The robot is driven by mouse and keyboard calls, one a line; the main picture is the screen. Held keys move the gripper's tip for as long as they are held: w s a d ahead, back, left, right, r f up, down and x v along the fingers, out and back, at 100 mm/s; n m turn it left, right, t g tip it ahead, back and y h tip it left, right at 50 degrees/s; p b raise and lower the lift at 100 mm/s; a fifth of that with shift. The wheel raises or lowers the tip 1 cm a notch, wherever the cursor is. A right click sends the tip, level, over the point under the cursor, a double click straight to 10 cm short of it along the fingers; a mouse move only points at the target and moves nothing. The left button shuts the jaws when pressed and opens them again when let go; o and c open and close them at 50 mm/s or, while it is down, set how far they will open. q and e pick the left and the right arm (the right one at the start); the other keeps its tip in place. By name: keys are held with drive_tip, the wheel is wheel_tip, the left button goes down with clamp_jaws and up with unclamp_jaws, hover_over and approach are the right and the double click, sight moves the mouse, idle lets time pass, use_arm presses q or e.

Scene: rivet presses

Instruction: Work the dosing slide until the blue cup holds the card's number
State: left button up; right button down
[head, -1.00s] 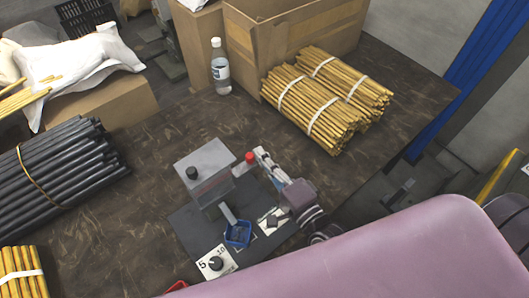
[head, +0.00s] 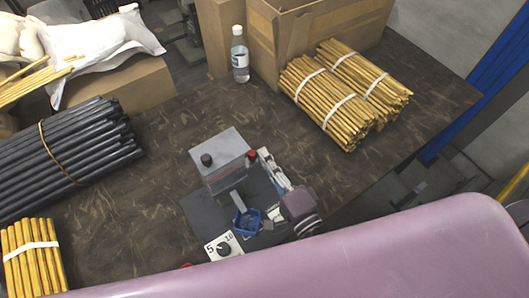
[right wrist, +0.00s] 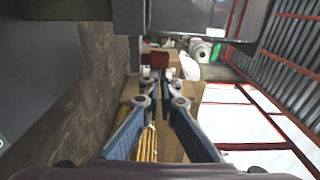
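The grey dosing press (head: 222,160) stands on a dark base plate, with a black knob (head: 206,160) on top and a red knob (head: 251,154) at its right side. The blue cup (head: 247,221) sits below the front of the press; its contents are too small to tell. A white plate with a dial marked 5 and 10 (head: 223,247) lies in front. My right gripper (head: 266,157) is just right of the red knob. My left gripper is out of view.
Bundled yellow sticks (head: 345,92), a cardboard box (head: 320,40) and a bottle (head: 240,55) stand behind. Black rods (head: 65,155) and more yellow sticks (head: 33,258) lie at the left. The table between the rods and the press is clear.

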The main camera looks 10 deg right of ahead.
drive_tip(key=v, duration=1.1)
idle(0.3)
